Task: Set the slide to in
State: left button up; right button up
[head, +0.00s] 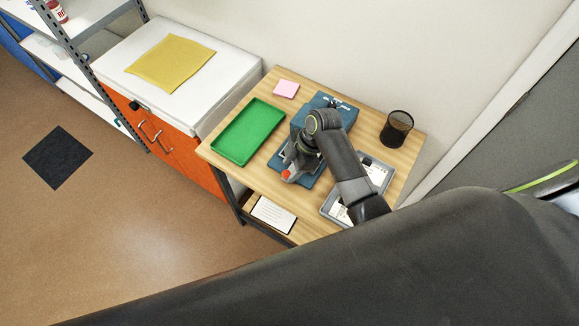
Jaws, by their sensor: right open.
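A blue fixture (313,181) lies on the wooden table, mostly hidden under my right arm. A small orange-red part (286,174) shows at its near end, with grey parts around it. I cannot make out which part is the slide or its setting. My right gripper (297,156) is over the fixture, close to the orange-red part. It is open, but its fingers are small and partly hidden by the arm, so I cannot tell whether they touch anything. My left gripper is out of view.
A green tray (247,132) is left of the fixture and a pink pad (286,88) behind it. A black mesh cup (397,128) stands at the right. A grey tray (382,172) is partly under my arm. A white card (273,215) lies below the tabletop's front edge.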

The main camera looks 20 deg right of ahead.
jog(key=shift+x, duration=0.75)
jog(key=shift+c, duration=0.2)
grip_shut()
